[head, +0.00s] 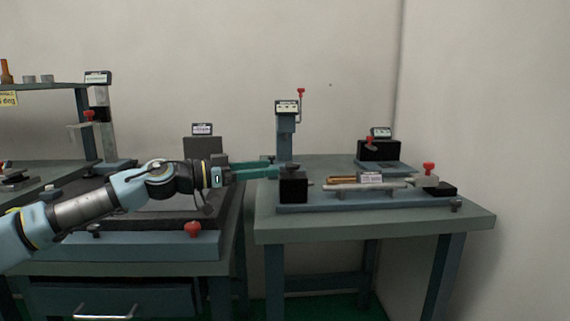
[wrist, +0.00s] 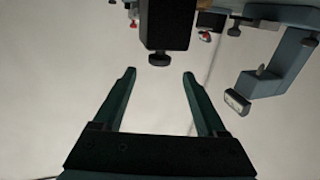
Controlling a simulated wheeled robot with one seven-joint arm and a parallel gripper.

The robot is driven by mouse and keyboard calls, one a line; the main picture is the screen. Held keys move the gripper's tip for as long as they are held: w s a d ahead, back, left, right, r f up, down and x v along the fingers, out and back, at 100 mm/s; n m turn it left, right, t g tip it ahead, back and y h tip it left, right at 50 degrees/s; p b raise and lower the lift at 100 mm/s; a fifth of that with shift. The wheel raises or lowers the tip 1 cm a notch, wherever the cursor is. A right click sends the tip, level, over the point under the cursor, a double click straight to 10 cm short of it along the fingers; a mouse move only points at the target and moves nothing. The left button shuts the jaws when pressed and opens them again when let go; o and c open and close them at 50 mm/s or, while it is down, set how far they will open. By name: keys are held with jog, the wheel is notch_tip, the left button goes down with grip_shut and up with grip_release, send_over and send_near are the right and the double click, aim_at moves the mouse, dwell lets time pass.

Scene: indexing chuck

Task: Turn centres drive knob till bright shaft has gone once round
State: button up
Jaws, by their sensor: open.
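The centres fixture has a black drive block (head: 293,188) at its left end, with a dark knob (head: 289,168) on top. My gripper (head: 275,170) reaches in from the left, with green fingers close to the knob. In the wrist view, the open fingers (wrist: 159,74) are empty. The knob (wrist: 159,58) shows just past the fingertips, lined up with the gap between them, under the black block (wrist: 168,22) in this inverted view. Contact is not visible.
A red-knobbed tailpiece (head: 428,176) stands at the fixture's right end. Behind are a post with a display (head: 287,110) and a black device (head: 379,150). A second bench (head: 150,243) is on the left. Front table space (head: 370,222) is clear.

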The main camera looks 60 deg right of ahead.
aim_at(287, 164)
jog(key=shift+p+x, duration=0.55)
jog(key=shift+x, duration=2.55)
grip_shut()
